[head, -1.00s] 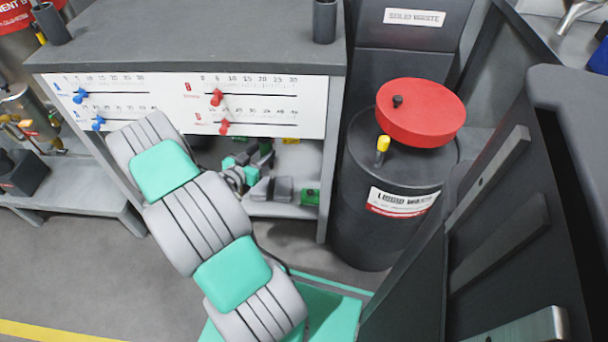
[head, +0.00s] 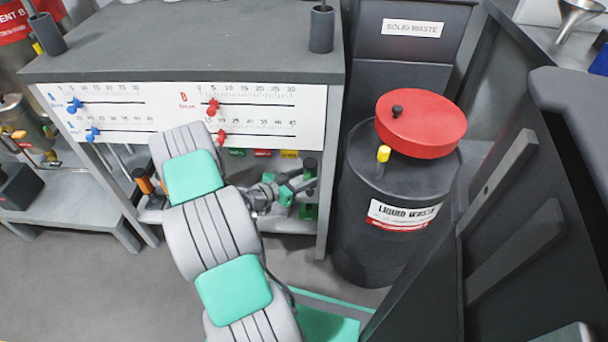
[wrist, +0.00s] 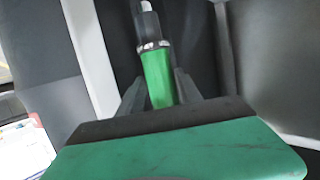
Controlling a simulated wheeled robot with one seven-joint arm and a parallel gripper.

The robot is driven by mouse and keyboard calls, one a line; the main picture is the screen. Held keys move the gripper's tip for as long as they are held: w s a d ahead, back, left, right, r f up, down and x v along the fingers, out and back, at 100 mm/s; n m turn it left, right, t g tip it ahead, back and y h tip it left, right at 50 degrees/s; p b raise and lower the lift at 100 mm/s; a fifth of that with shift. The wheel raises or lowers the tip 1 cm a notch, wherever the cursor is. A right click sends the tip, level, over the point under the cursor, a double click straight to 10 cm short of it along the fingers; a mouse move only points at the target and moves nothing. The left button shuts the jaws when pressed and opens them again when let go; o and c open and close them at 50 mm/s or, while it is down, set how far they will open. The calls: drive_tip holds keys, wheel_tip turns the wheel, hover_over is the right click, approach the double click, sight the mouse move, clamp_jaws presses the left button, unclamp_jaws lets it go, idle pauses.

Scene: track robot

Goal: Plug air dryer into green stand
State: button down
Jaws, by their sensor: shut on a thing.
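My gripper (head: 296,188) is inside the open shelf under the grey bench in the head view, small and partly mixed with the items there. In the wrist view its grey fingers (wrist: 158,92) are shut on the air dryer (wrist: 158,78), a green cylinder with a silver collar and a pale tip pointing away from the gripper. A green block (head: 308,211), which looks like the green stand, sits on the shelf at its right end, close to the gripper. I cannot tell whether the air dryer touches the stand.
The bench (head: 200,45) top and its white slider panel (head: 270,112) hang over the shelf. A black liquid waste drum (head: 365,215) with a red lid (head: 420,122) stands to the right. Orange-and-black tools (head: 143,181) stand at the shelf's left.

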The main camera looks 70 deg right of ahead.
drive_tip(key=shift+f+b, duration=2.9)
drive_tip(key=shift+b, duration=0.2)
drive_tip(key=shift+f+b, duration=1.45)
drive_tip(key=shift+b, duration=0.4)
drive_tip(key=c, duration=0.7)
unclamp_jaws()
drive_tip(key=p, duration=0.3)
approach(306, 193)
drive_tip(key=shift+s+d, duration=0.3)
